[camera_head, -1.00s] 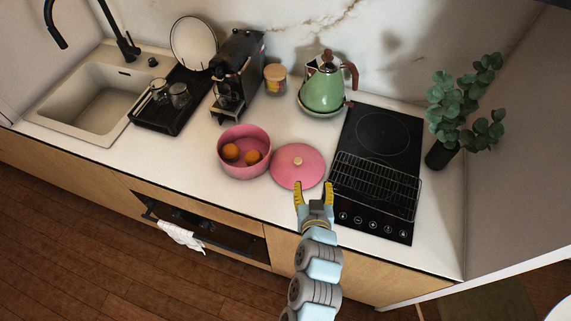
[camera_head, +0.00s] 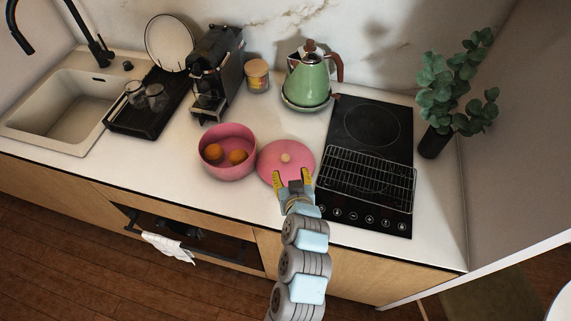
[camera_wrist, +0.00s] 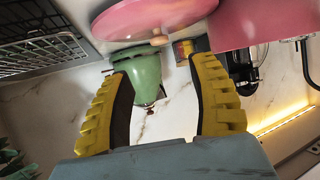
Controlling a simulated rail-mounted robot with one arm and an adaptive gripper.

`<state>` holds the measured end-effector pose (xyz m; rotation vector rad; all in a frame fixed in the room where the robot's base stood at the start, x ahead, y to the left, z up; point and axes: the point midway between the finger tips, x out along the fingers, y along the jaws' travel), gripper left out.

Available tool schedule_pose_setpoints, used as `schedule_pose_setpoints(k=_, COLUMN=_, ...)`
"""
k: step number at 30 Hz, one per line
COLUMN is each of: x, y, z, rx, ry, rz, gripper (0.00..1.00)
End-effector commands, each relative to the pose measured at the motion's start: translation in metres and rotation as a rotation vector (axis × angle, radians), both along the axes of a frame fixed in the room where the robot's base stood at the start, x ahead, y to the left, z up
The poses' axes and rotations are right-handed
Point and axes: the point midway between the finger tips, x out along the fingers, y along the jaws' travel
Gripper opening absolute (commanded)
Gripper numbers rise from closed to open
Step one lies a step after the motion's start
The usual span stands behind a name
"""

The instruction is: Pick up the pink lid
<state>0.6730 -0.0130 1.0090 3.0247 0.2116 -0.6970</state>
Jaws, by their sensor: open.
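The pink lid (camera_head: 270,157) lies on the white counter, just right of the pink pot (camera_head: 227,165), with a small light wooden knob (camera_head: 286,158) on top. In the wrist view the lid (camera_wrist: 150,15) is at the top edge, partly cut off, with its knob (camera_wrist: 160,41) below it. My gripper (camera_head: 292,176) is open and empty, with its yellow fingers over the front edge of the lid. In the wrist view the open fingers (camera_wrist: 163,68) point towards the lid and have nothing between them. I cannot tell whether a fingertip touches the lid.
The pot holds two orange fruits. A black cooktop with a wire rack (camera_head: 368,178) is right of the lid. A green kettle (camera_head: 306,80), a wooden-lidded jar (camera_head: 257,76) and a coffee machine (camera_head: 215,75) stand behind. Bare counter (camera_head: 235,192) lies in front of the pot.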

Motion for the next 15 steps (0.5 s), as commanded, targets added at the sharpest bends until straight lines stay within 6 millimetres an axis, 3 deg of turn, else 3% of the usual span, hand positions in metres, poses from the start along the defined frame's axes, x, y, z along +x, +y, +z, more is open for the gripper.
schedule_pose_setpoints(k=15, x=0.048, y=0.006, z=-0.022, rx=-0.001, ry=-0.002, rz=-0.001, gripper=0.60)
